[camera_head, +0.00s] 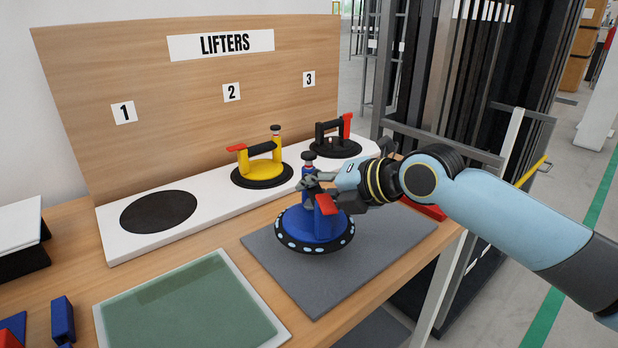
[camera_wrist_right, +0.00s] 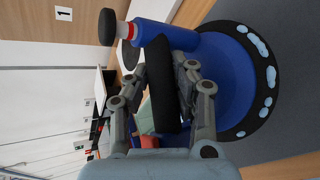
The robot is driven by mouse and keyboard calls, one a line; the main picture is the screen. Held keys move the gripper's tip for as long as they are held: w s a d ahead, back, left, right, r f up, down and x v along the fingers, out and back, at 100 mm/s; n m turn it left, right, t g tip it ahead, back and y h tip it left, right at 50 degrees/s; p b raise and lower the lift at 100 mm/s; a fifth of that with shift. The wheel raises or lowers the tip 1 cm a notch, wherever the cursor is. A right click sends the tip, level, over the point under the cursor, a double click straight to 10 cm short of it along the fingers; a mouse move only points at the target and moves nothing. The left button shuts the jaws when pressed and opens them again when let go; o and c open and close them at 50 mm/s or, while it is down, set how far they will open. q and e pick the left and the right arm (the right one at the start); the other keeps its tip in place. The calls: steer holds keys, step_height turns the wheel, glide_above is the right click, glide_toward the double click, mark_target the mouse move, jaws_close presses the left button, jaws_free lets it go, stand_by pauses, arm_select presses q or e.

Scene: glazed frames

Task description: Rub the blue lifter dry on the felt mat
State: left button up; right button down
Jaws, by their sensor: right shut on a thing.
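The blue lifter (camera_head: 316,228) has a round blue body, a black rim dotted with pale wet-looking drops, a red lever and a black-capped post. It is over the grey felt mat (camera_head: 380,255), level; I cannot tell whether its rim touches the felt. My right gripper (camera_head: 318,187) is shut on the lifter's handle from the right. In the right wrist view the fingers (camera_wrist_right: 172,92) close around a dark grip bar, with the blue lifter (camera_wrist_right: 228,80) beyond and drops on its rim. My left gripper is not in view.
A white shelf (camera_head: 120,247) holds a yellow lifter (camera_head: 260,168) by number 2, a black lifter (camera_head: 335,148) by number 3, and an empty black disc (camera_head: 158,212) by number 1. A green glass pane (camera_head: 195,310) lies left of the mat. Blue blocks (camera_head: 62,320) stand front left.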

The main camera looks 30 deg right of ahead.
mark_target(312, 215)
steer(key=shift+w+a+r, duration=0.1)
steer(key=shift+a+r, duration=0.1)
steer(key=shift+f+b, duration=0.3)
steer(key=shift+d+f, duration=0.15)
steer(key=shift+f, duration=0.15)
step_height(312, 215, down, 2)
steer(key=shift+f+b, duration=0.15)
steer(key=shift+b, duration=0.8)
steer(key=shift+f+b, duration=0.4)
steer(key=shift+f, duration=0.45)
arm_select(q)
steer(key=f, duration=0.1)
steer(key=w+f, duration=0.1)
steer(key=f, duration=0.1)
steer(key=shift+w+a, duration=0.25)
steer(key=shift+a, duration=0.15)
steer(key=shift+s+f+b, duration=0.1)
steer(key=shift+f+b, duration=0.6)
arm_select(e)
steer(key=shift+f, duration=0.25)
